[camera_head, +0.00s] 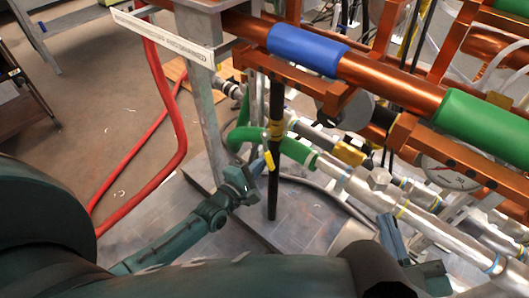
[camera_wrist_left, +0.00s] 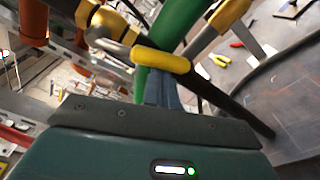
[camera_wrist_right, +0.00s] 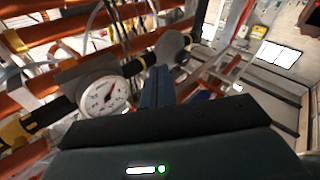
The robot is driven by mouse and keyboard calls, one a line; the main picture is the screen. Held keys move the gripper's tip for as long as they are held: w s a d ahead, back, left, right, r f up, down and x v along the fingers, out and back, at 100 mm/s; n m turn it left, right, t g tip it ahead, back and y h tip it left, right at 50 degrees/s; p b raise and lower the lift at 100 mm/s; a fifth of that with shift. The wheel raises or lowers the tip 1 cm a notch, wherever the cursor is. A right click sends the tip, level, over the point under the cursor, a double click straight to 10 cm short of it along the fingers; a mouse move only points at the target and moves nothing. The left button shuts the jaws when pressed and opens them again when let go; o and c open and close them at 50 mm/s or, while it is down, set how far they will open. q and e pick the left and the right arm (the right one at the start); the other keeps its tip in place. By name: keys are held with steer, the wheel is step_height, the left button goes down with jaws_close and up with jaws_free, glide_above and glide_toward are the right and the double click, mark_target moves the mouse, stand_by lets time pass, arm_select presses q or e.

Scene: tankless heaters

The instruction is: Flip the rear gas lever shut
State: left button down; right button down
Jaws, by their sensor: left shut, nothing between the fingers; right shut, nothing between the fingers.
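A yellow-handled lever (camera_head: 269,160) sits by the green pipe in the head view. In the left wrist view a yellow lever handle (camera_wrist_left: 162,60) lies crosswise right at my left fingertips, joined by a metal arm to a brass-coloured fitting (camera_wrist_left: 105,25). My left gripper (camera_head: 256,167) is shut and empty, its tips against or just beside this handle; I cannot tell if they touch. A second yellow handle (camera_wrist_left: 232,12) shows further right there. I cannot tell which lever is the rear one. My right gripper (camera_head: 390,232) is shut and empty, pointing up below the pipes.
A black upright bar (camera_head: 273,150) stands close to my left gripper. Green pipe (camera_head: 290,148), grey pipes and copper pipes crowd the right. A round gauge (camera_wrist_right: 104,97) is left of my right fingers. A red hose (camera_head: 165,95) runs left; floor there is open.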

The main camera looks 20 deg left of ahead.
mark_target(269, 167)
arm_select(q)
steer(key=d+n, duration=0.2)
steer(key=n, duration=0.1)
steer(key=s+d+r+n+p, duration=0.1)
steer(key=s+d+r+n+h+p, duration=0.1)
steer(key=d+r+n, duration=0.2)
steer(key=r+n, duration=0.2)
steer(key=n, duration=0.2)
steer(key=shift+d+n+g, duration=0.15)
steer(key=shift+n+g, duration=0.25)
arm_select(e)
steer(key=shift+w+d+f+m+g+h, duration=0.1)
steer(key=shift+w+d+m+g+h, duration=0.1)
steer(key=shift+d+m+g+h, duration=0.3)
steer(key=shift+w+d+f+m+g+h, duration=0.1)
steer(key=shift+w+d+m+g+h, duration=0.1)
steer(key=shift+d+m+g+h, duration=0.25)
arm_select(q)
steer(key=shift+s, duration=0.1)
arm_select(e)
steer(key=shift+d+h, duration=0.1)
steer(key=shift+h, duration=0.15)
arm_select(q)
steer(key=shift+r+p, duration=0.2)
steer(key=shift+p, duration=0.1)
